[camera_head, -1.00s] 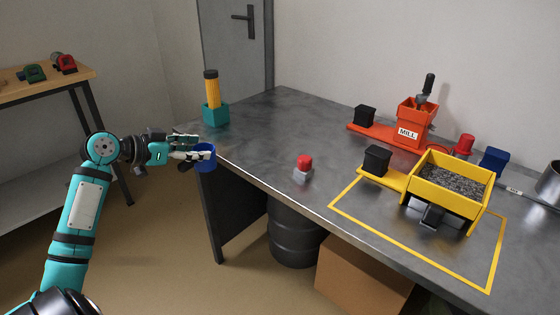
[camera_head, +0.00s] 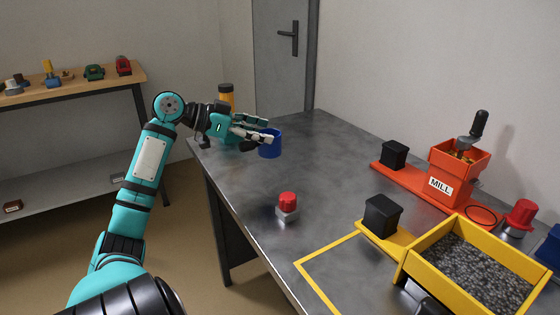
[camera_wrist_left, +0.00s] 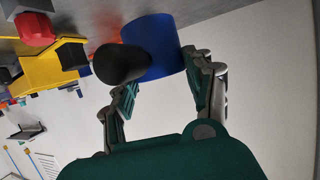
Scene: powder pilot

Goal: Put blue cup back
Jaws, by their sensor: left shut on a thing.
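The blue cup (camera_head: 270,144) is at the far left part of the metal table, and my left gripper (camera_head: 264,130) is shut on its side. The cup is over the tabletop; I cannot tell whether its base touches it. In the left wrist view the blue cup (camera_wrist_left: 160,38) sits between the two fingers of my left gripper (camera_wrist_left: 160,78), with a dark round part facing the camera. My right gripper is not in view.
A yellow-and-black cylinder (camera_head: 226,97) stands behind my left wrist. A red button (camera_head: 287,202) sits near the table's front edge. A yellow hopper (camera_head: 412,258) and an orange mill (camera_head: 452,175) stand to the right. The tabletop (camera_head: 330,165) between is clear.

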